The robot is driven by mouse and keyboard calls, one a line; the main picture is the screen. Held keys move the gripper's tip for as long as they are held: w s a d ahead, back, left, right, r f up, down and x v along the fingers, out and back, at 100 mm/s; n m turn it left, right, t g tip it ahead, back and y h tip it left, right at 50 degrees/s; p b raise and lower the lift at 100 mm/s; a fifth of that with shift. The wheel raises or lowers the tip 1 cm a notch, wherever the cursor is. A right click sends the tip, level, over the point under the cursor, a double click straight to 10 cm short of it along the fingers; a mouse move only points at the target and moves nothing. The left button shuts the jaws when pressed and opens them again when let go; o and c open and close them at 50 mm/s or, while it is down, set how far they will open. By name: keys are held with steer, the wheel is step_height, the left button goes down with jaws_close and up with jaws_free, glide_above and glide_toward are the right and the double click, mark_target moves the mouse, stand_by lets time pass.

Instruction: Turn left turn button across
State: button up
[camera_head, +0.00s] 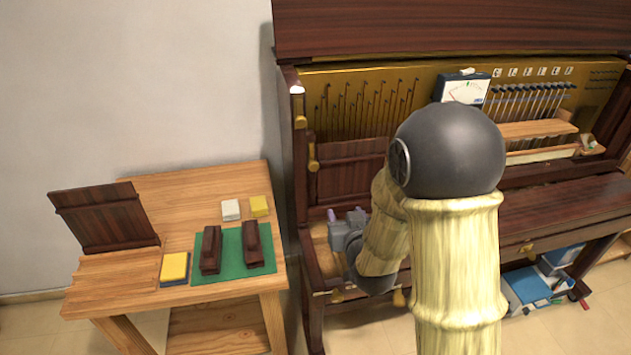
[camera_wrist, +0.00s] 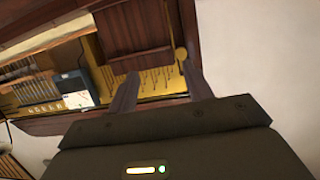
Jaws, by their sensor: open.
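The left turn button (camera_head: 313,156) is a small brass piece at the left inner side of the piano. It looks upright, beside the left edge of a dark wood panel (camera_head: 345,172). In the wrist view the scene is upside down, and the brass turn button (camera_wrist: 181,54) shows near the tip of the right-hand finger, beside the panel (camera_wrist: 135,28). My gripper (camera_head: 345,213) is below the button in the head view, partly hidden by my arm. In the wrist view my gripper (camera_wrist: 160,71) is open with nothing between its fingers. I cannot tell whether a finger touches the button.
The piano's left side wall (camera_head: 291,150) stands close left of my gripper. A wooden table (camera_head: 190,190) at left holds a green mat (camera_head: 231,255) with dark blocks. A meter (camera_head: 465,88) sits on the piano's brass plate. My arm hides the piano's middle.

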mark_target(314, 168)
steer(key=a+t, duration=0.1)
steer(key=a+t+y+b, duration=0.1)
steer(key=a+t, duration=0.1)
steer(key=shift+w+a+f+n+y+b, duration=0.1)
steer(key=shift+w+a+n+y+b, duration=0.2)
steer(key=shift+n, duration=0.1)
steer(key=p+x, duration=0.3)
steer(key=x, duration=1.4)
steer(key=shift+w+f, duration=0.15)
steer(key=c, duration=1)
